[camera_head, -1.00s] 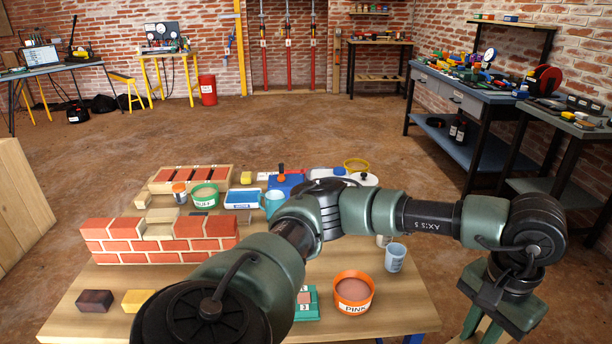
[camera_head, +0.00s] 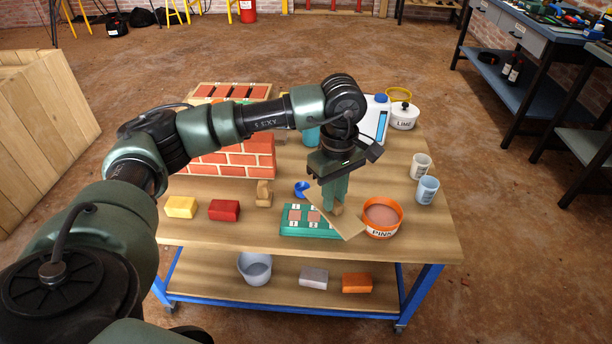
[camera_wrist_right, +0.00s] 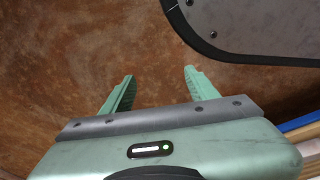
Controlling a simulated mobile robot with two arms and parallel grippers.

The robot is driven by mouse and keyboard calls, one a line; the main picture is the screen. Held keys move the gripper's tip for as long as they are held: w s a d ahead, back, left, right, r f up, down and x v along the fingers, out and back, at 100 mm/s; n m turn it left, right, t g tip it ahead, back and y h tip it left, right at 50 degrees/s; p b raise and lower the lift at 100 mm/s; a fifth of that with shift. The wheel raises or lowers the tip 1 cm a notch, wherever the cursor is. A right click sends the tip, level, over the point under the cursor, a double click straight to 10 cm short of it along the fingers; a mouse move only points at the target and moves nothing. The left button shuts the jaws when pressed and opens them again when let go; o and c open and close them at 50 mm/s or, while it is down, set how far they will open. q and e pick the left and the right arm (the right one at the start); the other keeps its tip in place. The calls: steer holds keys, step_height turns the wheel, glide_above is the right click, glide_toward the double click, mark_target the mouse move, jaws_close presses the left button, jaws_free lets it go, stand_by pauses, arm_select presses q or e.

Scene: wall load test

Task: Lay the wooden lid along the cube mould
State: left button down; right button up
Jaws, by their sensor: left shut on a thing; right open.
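The cube mould (camera_head: 291,231) is a green block with numbered compartments and pinkish fill, near the front of the table. My left gripper (camera_head: 333,207) is shut on the wooden lid (camera_head: 346,226), a thin light-brown strip with a small block handle. The lid is held over the right part of the mould and runs diagonally, its near end past the mould's right edge. It hides part of the mould; I cannot tell if they touch. My right gripper (camera_wrist_right: 158,76) is open and empty over brown floor in the right wrist view.
An orange PINK tub (camera_head: 383,218) stands close right of the mould. A blue scoop (camera_head: 302,188) lies behind it, and a wooden piece (camera_head: 264,193), a red block (camera_head: 224,210) and a yellow block (camera_head: 181,207) to the left. Two cups (camera_head: 427,189) stand at right. A brick wall (camera_head: 235,159) is behind.

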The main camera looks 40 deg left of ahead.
mark_target(315, 190)
arm_select(q)
steer(key=a+n, duration=0.2)
steer(key=n, duration=0.1)
steer(key=w+a+f+n, duration=0.1)
steer(key=a+n, duration=0.1)
steer(key=n, duration=0.1)
steer(key=w+a+f+n, duration=0.1)
steer(key=a+n, duration=0.1)
steer(key=n, duration=0.1)
steer(key=shift+w, duration=0.1)
steer(key=shift+w+a+f+n, duration=0.1)
steer(key=shift+a+f+n, duration=0.15)
steer(key=shift+n, duration=0.45)
steer(key=shift+f+b, duration=0.55)
steer(key=shift+f, duration=0.3)
steer(key=shift+f+b, duration=0.5)
steer(key=shift+f, duration=0.2)
steer(key=shift+f+b, duration=0.85)
steer(key=shift+f, duration=0.45)
arm_select(e)
steer(key=w+r, duration=0.5)
steer(key=r, duration=0.6)
steer(key=shift+w+a+t, duration=0.25)
steer(key=shift+a+t, duration=0.1)
steer(key=shift+t, duration=0.05)
arm_select(q)
steer(key=shift+f, duration=0.1)
arm_select(e)
steer(key=shift+r, duration=0.1)
